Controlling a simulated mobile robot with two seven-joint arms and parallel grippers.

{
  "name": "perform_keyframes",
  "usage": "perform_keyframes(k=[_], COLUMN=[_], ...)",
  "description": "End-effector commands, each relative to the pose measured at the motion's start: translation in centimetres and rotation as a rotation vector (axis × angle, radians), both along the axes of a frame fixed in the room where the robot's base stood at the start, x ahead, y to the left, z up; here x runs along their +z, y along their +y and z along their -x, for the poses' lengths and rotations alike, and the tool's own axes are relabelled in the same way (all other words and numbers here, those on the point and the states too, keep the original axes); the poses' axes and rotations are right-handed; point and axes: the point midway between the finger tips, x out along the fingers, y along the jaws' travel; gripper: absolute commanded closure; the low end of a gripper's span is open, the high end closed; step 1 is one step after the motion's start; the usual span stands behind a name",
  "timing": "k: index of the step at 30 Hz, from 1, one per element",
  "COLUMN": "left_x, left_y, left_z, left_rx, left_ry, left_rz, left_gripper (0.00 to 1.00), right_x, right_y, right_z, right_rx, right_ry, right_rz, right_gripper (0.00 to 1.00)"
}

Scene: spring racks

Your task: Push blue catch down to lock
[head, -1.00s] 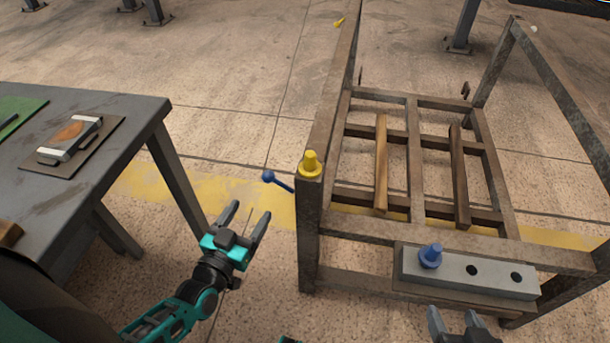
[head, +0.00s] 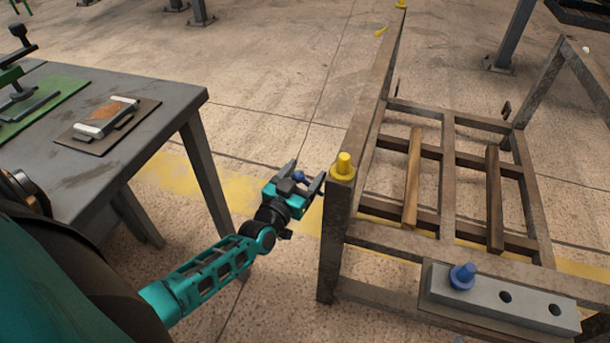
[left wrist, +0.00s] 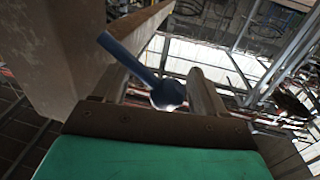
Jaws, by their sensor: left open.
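The blue catch is a lever with a round knob (head: 298,176) beside the near left post of the rusty metal rack (head: 333,245). My left gripper (head: 306,170) is open at the knob, with a finger on either side in the picture. In the left wrist view the catch's blue rod (left wrist: 128,57) runs from upper left down to the knob (left wrist: 168,94), which lies between the open fingers (left wrist: 160,92). I cannot tell whether the fingers touch it. The catch's pivot is hidden. My right gripper is not clearly in view.
A yellow cap (head: 343,167) tops the near left post, close to my left gripper. A grey block (head: 485,296) with a blue peg (head: 463,276) is on the rack's front. A grey table (head: 172,98) stands at left. Floor between table and rack is free.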

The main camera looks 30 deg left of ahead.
Motion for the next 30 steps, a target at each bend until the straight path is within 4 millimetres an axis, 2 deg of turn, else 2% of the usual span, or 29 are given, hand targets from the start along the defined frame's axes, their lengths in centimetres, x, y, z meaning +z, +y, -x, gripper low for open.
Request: perform_keyframes(k=[11, 30], left_x=[0.03, -0.07], left_y=[0.04, 0.07], left_z=[-0.53, -0.47], left_rx=[0.0, 0.0], left_ry=[0.0, 0.002], left_rz=[0.0, -0.003], left_gripper=[0.29, 0.9], right_x=[-0.21, -0.26], right_y=[0.0, -0.03], right_z=[0.12, 0.15], right_rx=[-0.002, 0.0], right_ry=[0.003, 0.004], right_rz=[-0.001, 0.0], right_gripper=[0.38, 0.38])
